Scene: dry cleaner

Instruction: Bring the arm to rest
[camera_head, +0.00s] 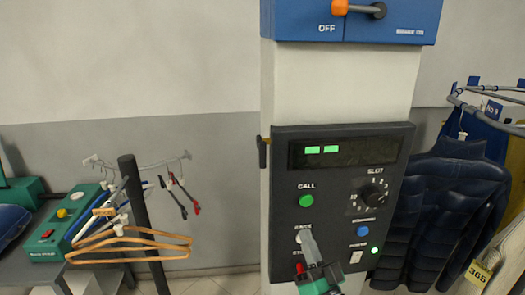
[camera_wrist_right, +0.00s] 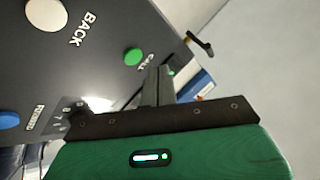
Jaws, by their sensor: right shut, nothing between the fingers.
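My right gripper (camera_head: 306,234) stands in front of the lower left part of the dark control panel (camera_head: 335,222) in the head view. Its grey fingers point up and are shut with nothing between them. They partly cover the white button by the BACK label. In the right wrist view the closed fingers (camera_wrist_right: 156,85) point toward the panel near the green CALL button (camera_wrist_right: 133,57). I cannot tell whether they touch the panel. My left gripper is not in view.
Above the panel is a blue switch box (camera_head: 390,28) with an orange-tipped lever. A dark padded jacket (camera_head: 430,215) hangs close on the right. On the left are wooden hangers (camera_head: 130,243), a black post (camera_head: 143,220) and a green device (camera_head: 75,225).

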